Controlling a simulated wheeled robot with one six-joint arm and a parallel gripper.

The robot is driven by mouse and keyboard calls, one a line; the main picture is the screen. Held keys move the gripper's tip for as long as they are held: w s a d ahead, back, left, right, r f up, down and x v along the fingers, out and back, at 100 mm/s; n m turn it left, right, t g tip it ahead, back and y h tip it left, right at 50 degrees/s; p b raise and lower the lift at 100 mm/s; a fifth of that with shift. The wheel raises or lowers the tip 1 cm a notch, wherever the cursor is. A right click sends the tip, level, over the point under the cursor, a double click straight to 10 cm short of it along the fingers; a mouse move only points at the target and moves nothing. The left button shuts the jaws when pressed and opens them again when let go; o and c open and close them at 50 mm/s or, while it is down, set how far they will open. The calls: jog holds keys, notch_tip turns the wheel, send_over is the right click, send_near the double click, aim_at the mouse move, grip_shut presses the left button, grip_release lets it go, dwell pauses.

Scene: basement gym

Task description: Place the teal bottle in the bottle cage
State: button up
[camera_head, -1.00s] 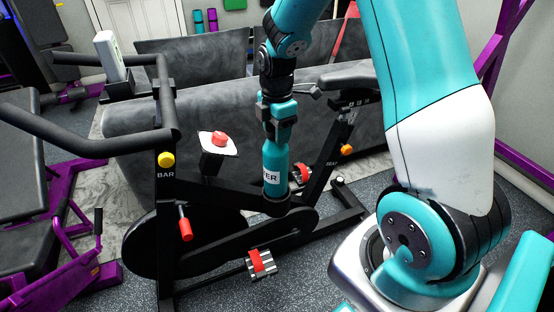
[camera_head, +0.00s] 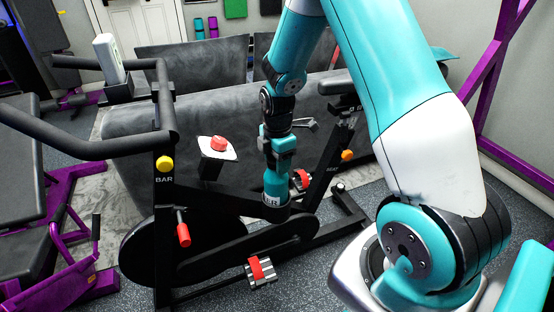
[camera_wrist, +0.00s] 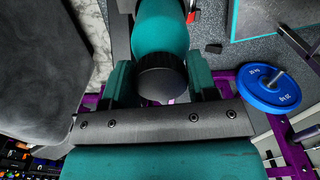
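The teal bottle (camera_head: 272,182) stands about upright, its lower part inside the black bottle cage (camera_head: 270,211) on the exercise bike's frame. The white label is partly hidden at the cage rim. My gripper (camera_head: 277,158) is above the cage, shut around the upper part of the bottle. In the wrist view the bottle's black cap (camera_wrist: 162,77) sits between the two teal fingers, and the bottle's body (camera_wrist: 160,27) runs on beyond it. The bottle's base is hidden.
A pedal (camera_head: 260,270) sticks out below. A dark couch (camera_head: 200,90) stands behind. A blue weight plate (camera_wrist: 270,88) shows in the wrist view.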

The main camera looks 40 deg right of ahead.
jog(key=o, duration=0.3)
notch_tip(320, 180, up, 12)
jog(key=p, duration=0.2)
jog(key=s+a+r+m+y, duration=0.1)
jog(key=s+a+r+m, duration=0.3)
jog(key=a, duration=0.4)
jog(key=s+a+r+m+y, duration=0.1)
jog(key=s+a+r, duration=0.45)
jog(key=a, duration=0.25)
jog(key=s+a+r+m+y, duration=0.2)
jog(key=s+a+m, duration=0.2)
jog(key=s, duration=0.8)
jog(key=a, duration=0.2)
jog(key=shift+s+a+m, duration=0.3)
jog(key=shift+s+a, duration=0.05)
jog(key=shift+a, duration=0.05)
